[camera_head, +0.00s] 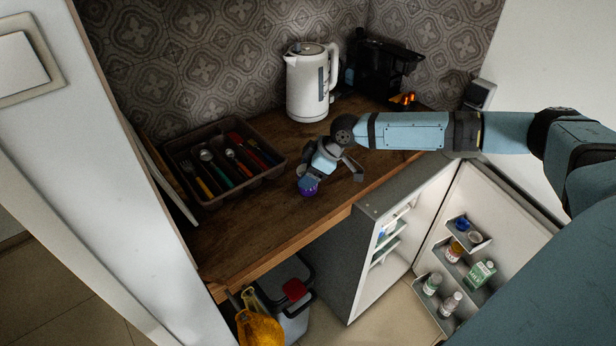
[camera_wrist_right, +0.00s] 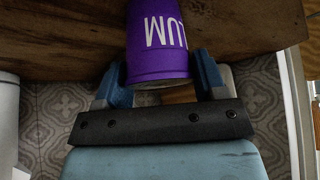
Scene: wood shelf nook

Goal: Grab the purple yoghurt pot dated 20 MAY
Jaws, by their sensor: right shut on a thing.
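A purple yoghurt pot (camera_head: 308,188) is at the right gripper, over the front part of the wooden counter. In the right wrist view the pot (camera_wrist_right: 158,45) sits between the two blue fingers, with the white letters "LUM" upside down on its side. Its date does not show. My right gripper (camera_head: 318,176) is shut on this pot. I cannot tell whether the pot touches the counter. My left gripper is not in view.
A cutlery tray (camera_head: 213,198) lies left on the counter (camera_head: 250,240). A white kettle (camera_head: 307,85) and a dark coffee machine (camera_head: 382,70) stand at the back. Below right, an open fridge (camera_head: 345,270) has bottles and a carton in its door. A bin (camera_head: 290,310) stands below the counter.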

